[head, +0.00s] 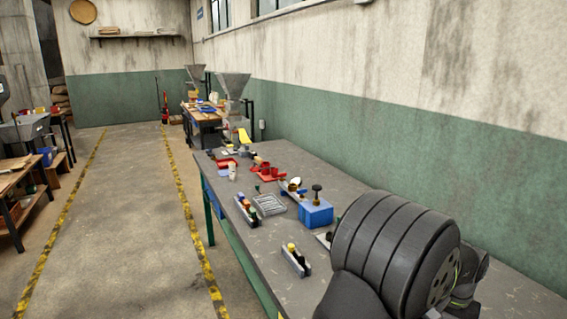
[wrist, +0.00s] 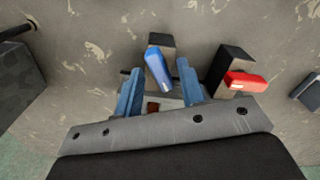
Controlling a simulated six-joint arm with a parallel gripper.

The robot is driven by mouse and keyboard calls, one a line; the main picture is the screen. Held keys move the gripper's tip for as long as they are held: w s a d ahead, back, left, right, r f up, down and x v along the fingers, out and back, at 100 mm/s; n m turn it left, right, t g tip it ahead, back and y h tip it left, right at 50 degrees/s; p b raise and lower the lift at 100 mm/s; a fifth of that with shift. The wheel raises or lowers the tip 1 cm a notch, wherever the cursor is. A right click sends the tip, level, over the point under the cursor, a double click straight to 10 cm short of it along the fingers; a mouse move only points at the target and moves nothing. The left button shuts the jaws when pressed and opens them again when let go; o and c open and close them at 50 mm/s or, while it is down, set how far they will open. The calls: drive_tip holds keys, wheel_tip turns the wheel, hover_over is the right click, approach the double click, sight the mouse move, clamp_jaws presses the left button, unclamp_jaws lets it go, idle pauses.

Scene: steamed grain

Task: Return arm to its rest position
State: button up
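My gripper (wrist: 160,68) shows in the wrist view with its two blue fingers spread apart. Both fingers stand clear of the blue-ended block (wrist: 158,66), which lies in line with the gap between them; I cannot tell its height relative to the fingertips. A small brown-red patch shows between the finger bases. In the head view my dark, ribbed arm fills the lower right, and it hides my gripper.
A black block with a red end (wrist: 245,81) lies right of my fingers. On the grey table (head: 335,182) are a blue box (head: 316,214), a wire rack (head: 269,204), red trays (head: 271,174) and small tool holders (head: 296,262). A green-and-white wall runs along the right.

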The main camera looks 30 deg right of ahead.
drive_tip(key=m, duration=0.4)
drive_tip(key=shift+m, duration=2.2)
wheel_tip(320, 180, up, 17)
drive_tip(key=n, duration=0.8)
drive_tip(key=shift+n, duration=0.3)
wheel_tip(320, 180, down, 17)
clamp_jaws()
